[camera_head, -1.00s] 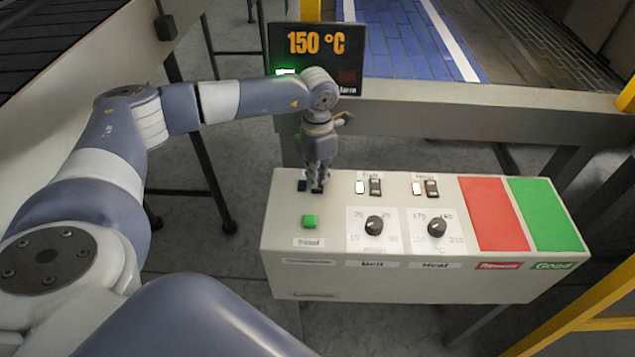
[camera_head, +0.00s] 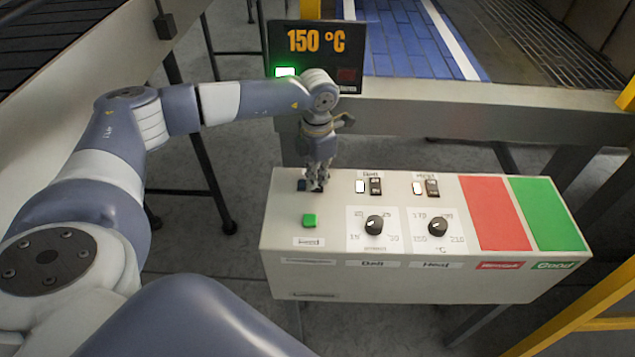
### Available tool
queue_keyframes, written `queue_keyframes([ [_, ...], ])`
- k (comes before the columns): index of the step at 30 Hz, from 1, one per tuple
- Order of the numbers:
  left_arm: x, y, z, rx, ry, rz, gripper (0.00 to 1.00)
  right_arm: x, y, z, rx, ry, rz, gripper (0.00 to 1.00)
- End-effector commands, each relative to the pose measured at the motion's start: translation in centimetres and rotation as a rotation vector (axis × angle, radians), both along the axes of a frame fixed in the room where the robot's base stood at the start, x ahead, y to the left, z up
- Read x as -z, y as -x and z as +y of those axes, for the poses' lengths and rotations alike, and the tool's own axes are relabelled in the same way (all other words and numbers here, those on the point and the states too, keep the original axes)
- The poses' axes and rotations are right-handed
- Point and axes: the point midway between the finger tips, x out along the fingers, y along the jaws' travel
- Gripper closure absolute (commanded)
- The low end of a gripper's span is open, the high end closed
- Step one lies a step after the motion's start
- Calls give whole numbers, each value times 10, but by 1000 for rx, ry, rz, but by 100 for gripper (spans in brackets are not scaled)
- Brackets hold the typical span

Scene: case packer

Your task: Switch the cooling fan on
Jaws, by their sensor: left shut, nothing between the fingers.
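My left gripper (camera_head: 317,186) is shut and empty. It points down at the back left of the control box (camera_head: 400,278), over a dark switch there that it mostly covers. A small dark blue piece (camera_head: 302,185) shows just left of the fingertips. I cannot read any fan label, and I cannot tell whether the fingertips touch the switch or which way it is set. My right gripper is not in view.
The box also carries belt (camera_head: 375,186) and heat (camera_head: 432,187) rocker switches, two knobs, a green button (camera_head: 309,221), and red (camera_head: 495,213) and green (camera_head: 546,213) panels. A display (camera_head: 317,55) reading 150 °C stands behind, with a lit green light.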

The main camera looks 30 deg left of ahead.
Motion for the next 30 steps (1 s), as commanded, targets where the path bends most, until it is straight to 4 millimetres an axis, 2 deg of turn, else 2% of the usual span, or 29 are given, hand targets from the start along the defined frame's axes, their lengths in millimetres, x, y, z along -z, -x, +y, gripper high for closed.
queue_keyframes([
  [30, 17, 0, 0, 0, 0, 1, 100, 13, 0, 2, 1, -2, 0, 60],
])
